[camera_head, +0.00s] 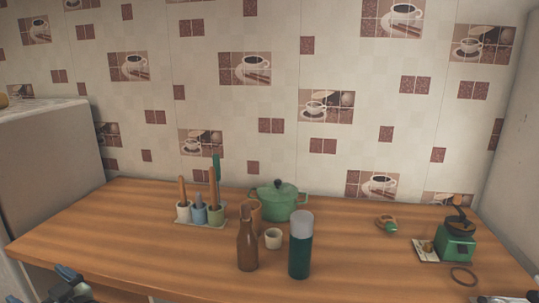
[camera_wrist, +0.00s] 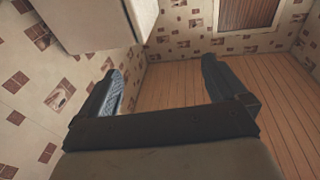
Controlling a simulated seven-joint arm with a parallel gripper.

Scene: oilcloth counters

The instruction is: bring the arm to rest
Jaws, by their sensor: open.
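My gripper (camera_wrist: 163,82) shows in the wrist view with its two dark fingers wide apart and nothing between them. Part of it also shows at the lower left corner of the head view (camera_head: 70,286), in front of the wooden counter (camera_head: 130,245). It is apart from all the objects on the counter. The rest of the arm is out of the head view.
On the counter stand a brown bottle (camera_head: 247,249), a green flask (camera_head: 300,257), a small cup (camera_head: 273,239), a green pot (camera_head: 283,204), a utensil tray (camera_head: 202,222) and a green grinder (camera_head: 456,245). The counter's left part is clear. A pale cabinet (camera_head: 48,150) stands at left.

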